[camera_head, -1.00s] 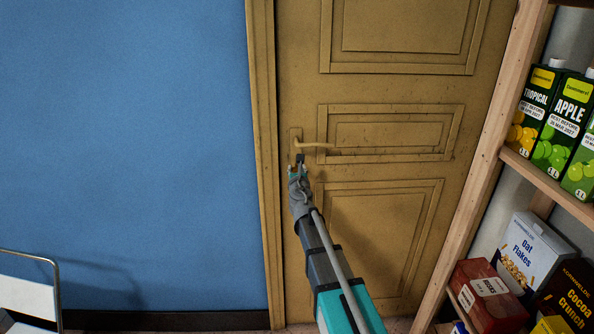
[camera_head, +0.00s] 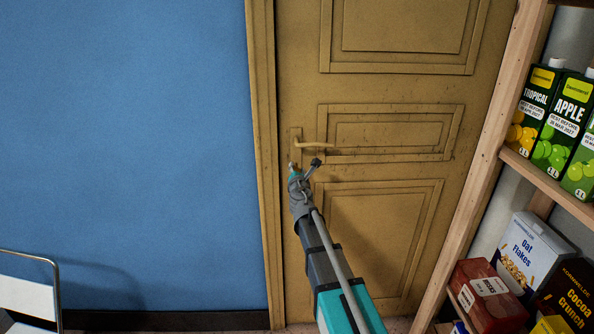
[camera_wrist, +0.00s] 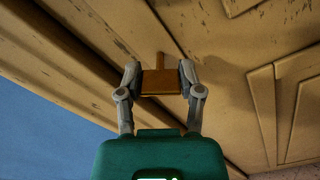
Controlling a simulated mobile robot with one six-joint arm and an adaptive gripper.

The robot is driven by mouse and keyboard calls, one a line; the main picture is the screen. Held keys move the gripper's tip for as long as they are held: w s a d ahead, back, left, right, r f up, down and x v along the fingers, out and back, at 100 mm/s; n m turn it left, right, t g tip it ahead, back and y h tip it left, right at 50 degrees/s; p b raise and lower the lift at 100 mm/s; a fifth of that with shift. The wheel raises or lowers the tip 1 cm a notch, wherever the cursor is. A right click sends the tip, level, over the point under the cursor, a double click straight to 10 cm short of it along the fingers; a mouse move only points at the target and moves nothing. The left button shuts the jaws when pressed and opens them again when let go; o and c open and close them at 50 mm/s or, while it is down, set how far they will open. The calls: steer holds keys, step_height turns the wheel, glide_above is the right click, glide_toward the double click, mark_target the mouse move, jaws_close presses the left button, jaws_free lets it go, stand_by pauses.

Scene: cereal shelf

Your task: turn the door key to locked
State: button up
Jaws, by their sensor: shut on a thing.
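A yellow-brown door (camera_head: 390,85) stands shut in its frame, with a lever handle (camera_head: 318,146) on its left side in the head view. My gripper (camera_head: 304,168) is just below the handle at the door's left edge. In the wrist view my gripper (camera_wrist: 160,76) is shut on the brown block-like head of the key (camera_wrist: 160,84), one finger on each side. A narrow shaft runs from the key head to the door surface. In the head view the key is hidden by my gripper, and the lock state cannot be read.
A wooden shelf (camera_head: 492,160) with juice cartons (camera_head: 560,115) and cereal boxes (camera_head: 535,255) stands close on the right. A blue wall (camera_head: 130,130) is on the left. Part of a metal-framed white object (camera_head: 25,295) shows at lower left.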

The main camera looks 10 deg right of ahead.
steer(key=m, duration=0.5)
steer(key=shift+m, duration=0.3)
steer(key=m, duration=0.5)
steer(key=shift+f+m, duration=0.1)
steer(key=shift+m, duration=0.3)
steer(key=o, duration=1.1)
steer(key=shift+d, duration=0.1)
steer(key=shift+o, duration=0.2)
steer(key=shift+s, duration=0.1)
steer(key=s+a, duration=0.1)
steer(key=s, duration=1)
steer(key=shift+s+a, duration=0.15)
steer(key=shift+s, duration=0.2)
